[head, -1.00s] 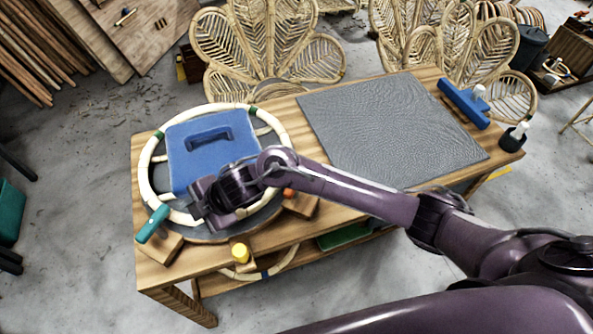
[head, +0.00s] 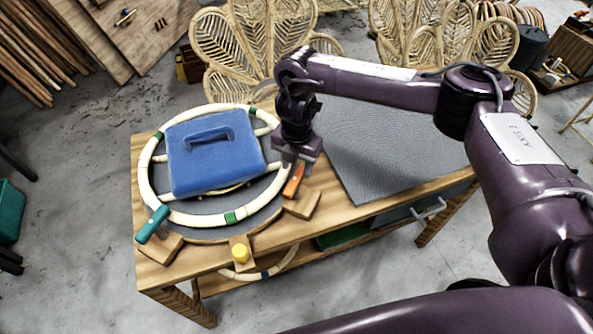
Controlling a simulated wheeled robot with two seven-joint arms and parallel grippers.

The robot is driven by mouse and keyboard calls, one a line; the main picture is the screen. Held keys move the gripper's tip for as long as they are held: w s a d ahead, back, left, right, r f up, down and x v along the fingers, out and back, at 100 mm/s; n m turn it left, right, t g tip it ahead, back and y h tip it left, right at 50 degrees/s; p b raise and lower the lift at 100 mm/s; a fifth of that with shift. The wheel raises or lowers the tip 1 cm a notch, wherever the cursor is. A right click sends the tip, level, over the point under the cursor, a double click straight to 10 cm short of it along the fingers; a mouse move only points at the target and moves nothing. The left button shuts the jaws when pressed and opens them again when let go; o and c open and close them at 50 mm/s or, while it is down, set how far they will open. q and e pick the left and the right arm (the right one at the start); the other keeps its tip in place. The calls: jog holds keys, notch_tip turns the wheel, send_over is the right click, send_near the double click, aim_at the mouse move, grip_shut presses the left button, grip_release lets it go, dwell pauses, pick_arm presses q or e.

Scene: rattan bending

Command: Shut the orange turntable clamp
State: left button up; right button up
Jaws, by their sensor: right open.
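The orange turntable clamp (head: 293,181) is a short orange lever on a wooden block (head: 303,204) at the right front of the round turntable (head: 262,214). The lever leans up and to the right, beside the pale rattan ring. My right gripper (head: 297,166) is open and points down at the lever's upper end. The fingertips overlap the lever's top in the picture; I cannot tell whether they touch it. My left gripper is not in view.
A blue block with a handle (head: 215,165) sits inside the rattan ring (head: 186,218). A teal clamp (head: 152,224) and a yellow-topped clamp (head: 240,253) stand at the turntable's front. A grey mat (head: 385,150) covers the table's right part.

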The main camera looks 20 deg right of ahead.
aim_at(297, 175)
jog(key=shift+f, duration=1.75)
jog(key=c, duration=1)
